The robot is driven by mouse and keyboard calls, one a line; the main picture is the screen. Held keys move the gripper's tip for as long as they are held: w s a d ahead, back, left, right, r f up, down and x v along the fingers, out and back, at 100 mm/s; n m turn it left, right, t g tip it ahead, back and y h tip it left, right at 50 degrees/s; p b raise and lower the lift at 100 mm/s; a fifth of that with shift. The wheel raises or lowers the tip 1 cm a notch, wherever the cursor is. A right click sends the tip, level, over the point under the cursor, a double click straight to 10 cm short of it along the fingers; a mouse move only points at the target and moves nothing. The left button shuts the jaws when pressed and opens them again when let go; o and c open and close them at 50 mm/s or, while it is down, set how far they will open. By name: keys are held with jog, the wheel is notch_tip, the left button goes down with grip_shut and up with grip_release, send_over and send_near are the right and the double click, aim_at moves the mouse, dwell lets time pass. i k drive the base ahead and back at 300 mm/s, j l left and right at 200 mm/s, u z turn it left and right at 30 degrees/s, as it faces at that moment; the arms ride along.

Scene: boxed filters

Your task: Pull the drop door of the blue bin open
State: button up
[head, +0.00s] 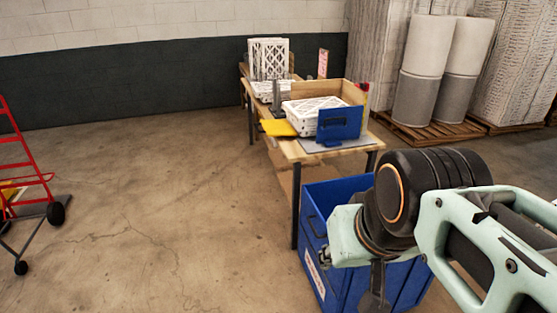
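The blue bin (333,190) stands on the floor beside the near end of the wooden table. Its left-hand side carries a white label (316,276) with reddish print. I cannot make out where the drop door's edges or hinge are, and my arm hides much of the bin's top and right side. My gripper (374,298) shows as a dark shape pointing down in front of the bin. Its fingertips are not clear, so I cannot tell whether it is open or touching the bin.
The wooden table (300,151) holds white filters (313,112), an open wooden box with a blue front panel (338,123) and a yellow piece (278,128). A red ladder cart (22,178) stands far left. The floor between is clear. Wrapped pallets stand back right.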

aim_at(315, 240)
jog(key=i+j, duration=0.1)
jog(key=i, duration=0.5)
jog(key=i+j+u, duration=0.15)
jog(key=i, duration=0.4)
